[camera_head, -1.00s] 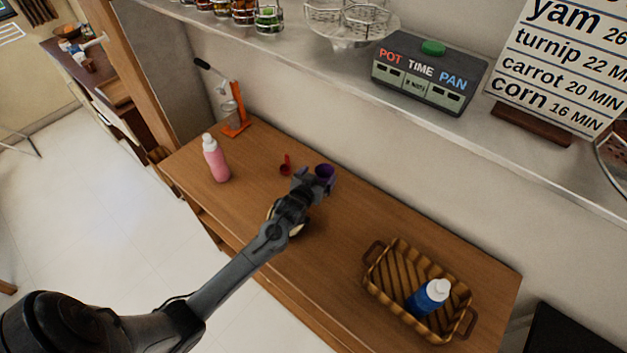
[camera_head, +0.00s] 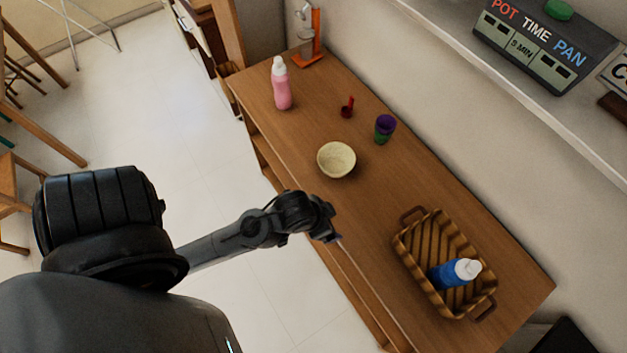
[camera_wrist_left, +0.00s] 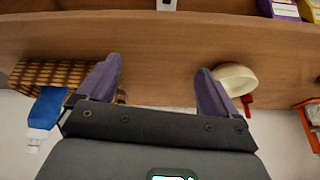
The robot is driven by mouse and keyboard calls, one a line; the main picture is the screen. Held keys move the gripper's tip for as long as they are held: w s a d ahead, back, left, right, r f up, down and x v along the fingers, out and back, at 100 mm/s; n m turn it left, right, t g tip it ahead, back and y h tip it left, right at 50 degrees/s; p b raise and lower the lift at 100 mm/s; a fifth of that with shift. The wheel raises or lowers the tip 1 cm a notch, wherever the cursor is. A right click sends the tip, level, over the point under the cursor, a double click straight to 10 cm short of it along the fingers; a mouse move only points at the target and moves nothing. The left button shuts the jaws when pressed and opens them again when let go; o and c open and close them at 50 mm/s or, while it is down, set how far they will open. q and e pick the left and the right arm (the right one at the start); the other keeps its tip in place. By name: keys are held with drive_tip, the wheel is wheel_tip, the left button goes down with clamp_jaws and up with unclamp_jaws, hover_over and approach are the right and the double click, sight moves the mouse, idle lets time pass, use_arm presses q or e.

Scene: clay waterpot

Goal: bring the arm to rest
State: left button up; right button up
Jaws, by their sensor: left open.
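My left gripper (camera_head: 332,232) is at the front edge of the wooden table (camera_head: 330,92), its arm coming in from the left. In the left wrist view its two purple-grey fingers (camera_wrist_left: 160,67) are spread apart with nothing between them. A purple cup with a green lower part (camera_head: 385,129) stands upright on the table, well away from the gripper. A cream bowl (camera_head: 336,160) sits nearer, apart from the gripper; it also shows in the left wrist view (camera_wrist_left: 236,78). My right gripper is out of view.
A wicker basket (camera_head: 412,243) holding a blue bottle (camera_head: 455,273) stands at the right. A pink bottle (camera_head: 281,84), a small red scoop (camera_head: 347,108) and an orange stand (camera_head: 316,35) are at the far end. A shelf with a timer (camera_head: 545,45) overhangs the back.

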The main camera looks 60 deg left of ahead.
use_arm(q)
drive_tip(key=shift+m+g, duration=0.4)
drive_tip(key=shift+g, duration=0.2)
drive_tip(key=s, duration=0.1)
drive_tip(key=s+r, duration=0.1)
drive_tip(key=s, duration=0.1)
drive_tip(key=s+d, duration=0.1)
drive_tip(key=shift+s+d+r, duration=0.1)
drive_tip(key=shift+s+r, duration=0.1)
